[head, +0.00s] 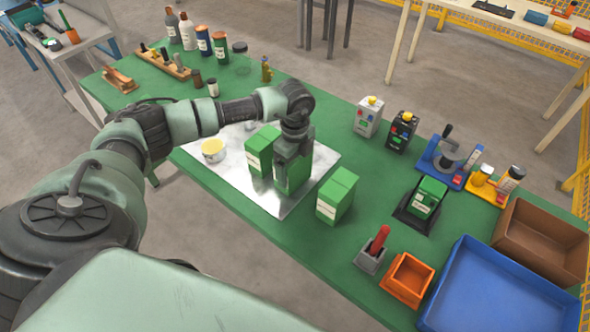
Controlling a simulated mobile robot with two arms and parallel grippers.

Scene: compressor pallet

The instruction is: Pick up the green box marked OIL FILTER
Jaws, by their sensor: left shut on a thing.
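My left gripper (292,158) is shut on a green box (291,182) and points down from above it. The box is over a silvery metal sheet on the green table (270,245). I cannot tell whether it touches the sheet. A second green box (259,158) with a white label stands just left of it. A third green box (335,196) with a white label stands to its right. The label words are too small to read, and the gripper covers part of the held box. My right gripper is not in view.
A yellow-topped can (213,150) stands on the left of the sheet. To the right are a green item in a black tray (422,207), an orange bin (407,280), a blue tray (500,295) and a brown box (540,240). Bottles (187,31) stand at the far left.

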